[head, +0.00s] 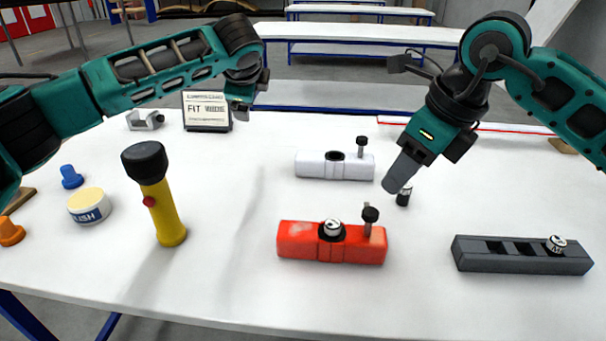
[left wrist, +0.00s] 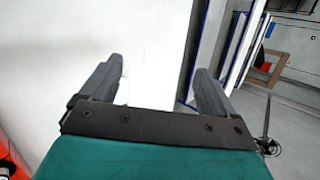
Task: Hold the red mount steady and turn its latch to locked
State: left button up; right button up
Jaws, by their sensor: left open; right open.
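The red mount (head: 300,242) lies on the white table at front centre. A round part with a pale top (head: 333,228) sits in its dark socket. Its latch (head: 370,214), a black knob on a short post, stands at the mount's right end. My right gripper (head: 393,184) points down above the table, behind and right of the red mount, apart from it. Its fingers overlap in this view; it is open. My left gripper (head: 239,103) is at the back left, far from the mount. In the left wrist view my left gripper (left wrist: 155,82) is open and empty.
A small dark cylinder (head: 404,196) stands close to my right fingertips. A white mount (head: 310,165) lies behind the red one. A grey rack (head: 490,262) is at right. A yellow flashlight (head: 166,210), tub (head: 89,207) and sign (head: 207,110) are at left.

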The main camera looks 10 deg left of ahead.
pick_arm(q)
jog(key=s+d+f+g+h, duration=0.2)
jog(key=s+d+f+g, duration=0.3)
jog(key=s+d, duration=0.55)
jog(key=g+h, duration=0.1)
jog(key=g, duration=0.3)
send_near(304, 229)
notch_tip(304, 229, down, 11)
jog(key=shift+a, duration=0.1)
